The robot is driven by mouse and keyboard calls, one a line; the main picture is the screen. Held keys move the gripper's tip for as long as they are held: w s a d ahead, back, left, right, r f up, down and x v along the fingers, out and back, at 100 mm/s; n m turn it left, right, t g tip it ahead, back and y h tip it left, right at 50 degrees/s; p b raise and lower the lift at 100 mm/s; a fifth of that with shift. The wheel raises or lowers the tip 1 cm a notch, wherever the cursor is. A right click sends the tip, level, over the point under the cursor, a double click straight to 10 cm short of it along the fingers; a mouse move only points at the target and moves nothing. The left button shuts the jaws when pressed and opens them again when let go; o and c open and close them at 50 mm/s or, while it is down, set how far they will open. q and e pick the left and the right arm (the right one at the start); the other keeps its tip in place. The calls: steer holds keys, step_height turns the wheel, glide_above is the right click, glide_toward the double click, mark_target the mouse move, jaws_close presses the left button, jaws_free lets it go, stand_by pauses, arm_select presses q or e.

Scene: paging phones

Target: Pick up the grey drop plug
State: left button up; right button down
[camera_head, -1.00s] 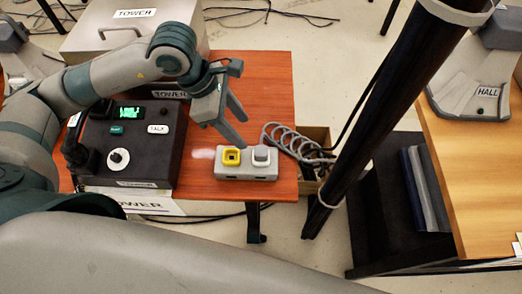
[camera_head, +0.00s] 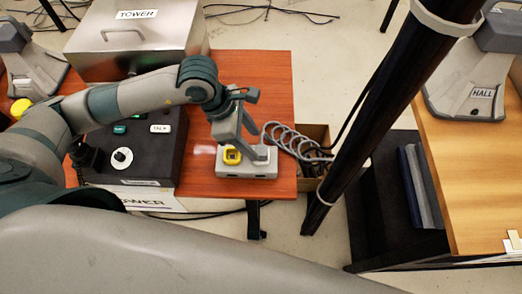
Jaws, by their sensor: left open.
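A low grey block (camera_head: 247,175) sits near the right front edge of the red-brown table. A yellow square piece (camera_head: 232,157) with a dark opening stands on its left half. The grey plug sits on the block's right half, but my gripper's fingers now cover most or all of it. My left gripper (camera_head: 252,152) is open, with its fingers reaching down over the right part of the block. I cannot tell whether the fingers touch the plug or stand around it. My right gripper is not in view.
A dark console (camera_head: 150,148) with a TALK label stands left of the block, partly under my left arm. A metal TOWER box (camera_head: 135,40) is behind. A coiled grey cable (camera_head: 290,140) lies right of the block. A black post (camera_head: 375,120) stands farther right.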

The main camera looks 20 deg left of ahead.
mark_target(260, 149)
arm_select(q)
steer(key=x, duration=0.1)
steer(key=p+x, duration=0.1)
steer(key=x, duration=0.1)
steer(key=shift+s+d+r, duration=0.1)
steer(key=shift+s+d, duration=0.05)
steer(key=shift+d, duration=0.15)
steer(key=shift+d+f, duration=0.1)
steer(key=shift+f, duration=0.35)
steer(key=c, duration=1.2)
